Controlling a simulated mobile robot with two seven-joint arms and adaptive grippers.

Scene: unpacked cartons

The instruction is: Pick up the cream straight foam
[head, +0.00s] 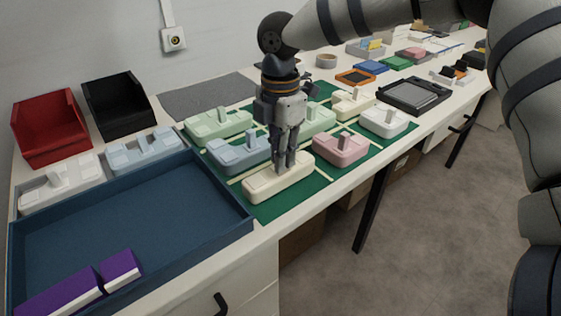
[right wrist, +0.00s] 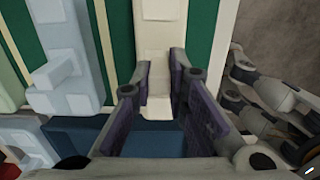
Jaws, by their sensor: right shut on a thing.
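The cream straight foam (head: 262,186) is a long block with rounded ends. It lies at the front edge of the green mat (head: 290,206), next to the blue tray. My right gripper (head: 285,166) points down over its middle and is shut on its raised part. In the right wrist view the cream foam (right wrist: 162,45) runs away between the two fingers of the gripper (right wrist: 158,82). The fingers hide part of the raised grip. The foam appears to rest on the mat; I cannot tell any gap below it. My left gripper is not in view.
A pink foam (head: 341,150), a blue foam (head: 238,156) and a green foam (head: 218,124) stand close by on the mat. The blue tray (head: 247,222) holds purple pieces (head: 121,268). Red (head: 50,128) and black (head: 118,104) bins stand behind. The floor at right is clear.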

